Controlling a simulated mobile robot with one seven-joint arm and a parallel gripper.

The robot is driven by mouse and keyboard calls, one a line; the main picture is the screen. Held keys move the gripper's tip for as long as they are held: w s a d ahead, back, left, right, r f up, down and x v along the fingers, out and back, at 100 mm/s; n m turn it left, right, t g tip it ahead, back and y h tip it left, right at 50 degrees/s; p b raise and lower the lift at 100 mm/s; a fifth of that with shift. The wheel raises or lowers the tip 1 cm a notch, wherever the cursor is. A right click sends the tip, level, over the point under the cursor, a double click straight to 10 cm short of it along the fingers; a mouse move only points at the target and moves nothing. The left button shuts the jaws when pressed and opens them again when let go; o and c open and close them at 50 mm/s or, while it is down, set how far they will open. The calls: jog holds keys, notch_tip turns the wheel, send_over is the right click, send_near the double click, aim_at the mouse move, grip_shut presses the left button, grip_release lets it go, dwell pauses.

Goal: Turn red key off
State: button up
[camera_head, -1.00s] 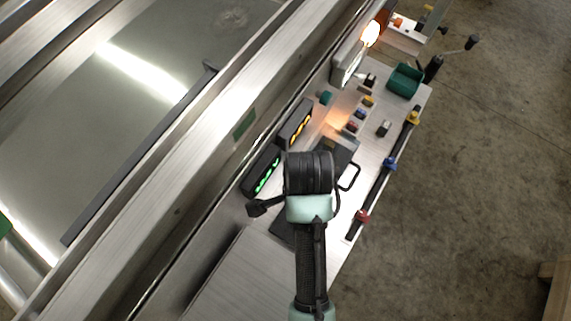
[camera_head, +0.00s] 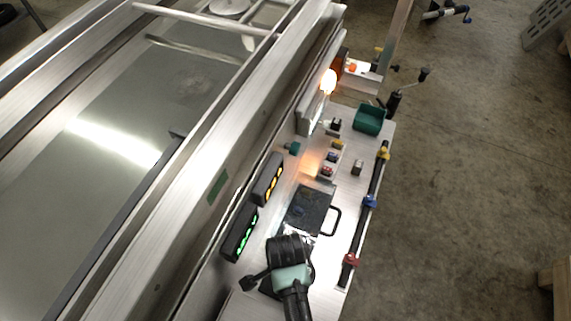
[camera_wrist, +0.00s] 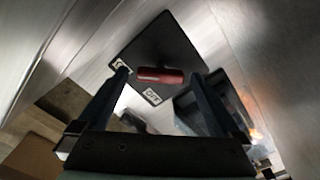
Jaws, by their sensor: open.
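The red key (camera_wrist: 160,75) shows in the wrist view as a short red bar, roughly level in the picture. It sits on a black square plate (camera_wrist: 158,40). A white OFF label (camera_wrist: 152,96) is on the plate's lower corner and another white label (camera_wrist: 122,64) is at its left corner. My gripper (camera_wrist: 164,84) is open, with one dark finger on each side of the key in the picture. I cannot tell how much depth separates them. In the head view my wrist hides the fingers, and I cannot make out the key.
The steel control panel (camera_head: 341,212) carries green (camera_head: 241,240) and yellow (camera_head: 269,184) displays, several buttons, and a black hatch with a handle (camera_head: 309,210). A pipe with red (camera_head: 351,260), blue and yellow valves runs along its right edge. Open floor lies to the right.

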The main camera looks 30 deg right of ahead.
jog(key=shift+f, duration=0.1)
jog(key=c, duration=1.3)
jog(key=shift+n+p, duration=0.3)
jog(key=n+p, duration=0.2)
jog(key=shift+r+n, duration=0.2)
jog(key=shift+n, duration=0.2)
jog(key=n+p, duration=0.2)
jog(key=n, duration=0.3)
jog(key=shift+p, duration=0.35)
jog(key=n+p, duration=0.1)
jog(key=n, duration=0.4)
jog(key=shift+f, duration=0.1)
jog(key=n+p, duration=0.1)
jog(key=n, duration=0.3)
jog(key=shift+n, duration=0.4)
